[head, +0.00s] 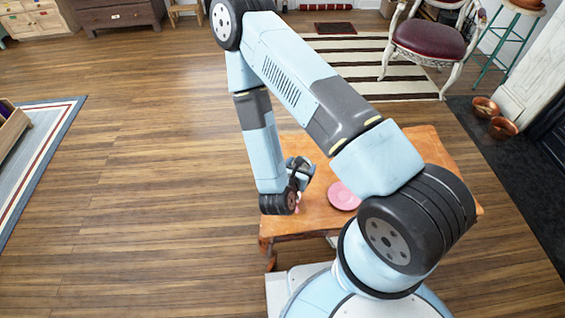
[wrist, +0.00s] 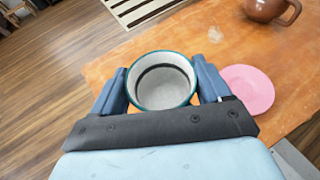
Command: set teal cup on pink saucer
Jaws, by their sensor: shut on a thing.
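The teal-rimmed cup (wrist: 163,86) is upright between the two fingers of my gripper (wrist: 160,70) in the wrist view, and the gripper is shut on it. Its pale inside looks empty, with a dark ring. The pink saucer (wrist: 249,90) lies flat and bare on the table, right of my right finger and apart from the cup. In the head view the saucer (head: 343,196) is right of my gripper (head: 300,172). The cup is not clear in the head view. How high it is above the table cannot be told.
The orange-brown wooden table (head: 310,222) is partly hidden by my arm. A brown teapot (wrist: 270,9) stands on it beyond the saucer. A red-seated chair (head: 432,38) and copper bowls (head: 486,107) are farther off. The wooden floor (head: 150,180) at left is clear.

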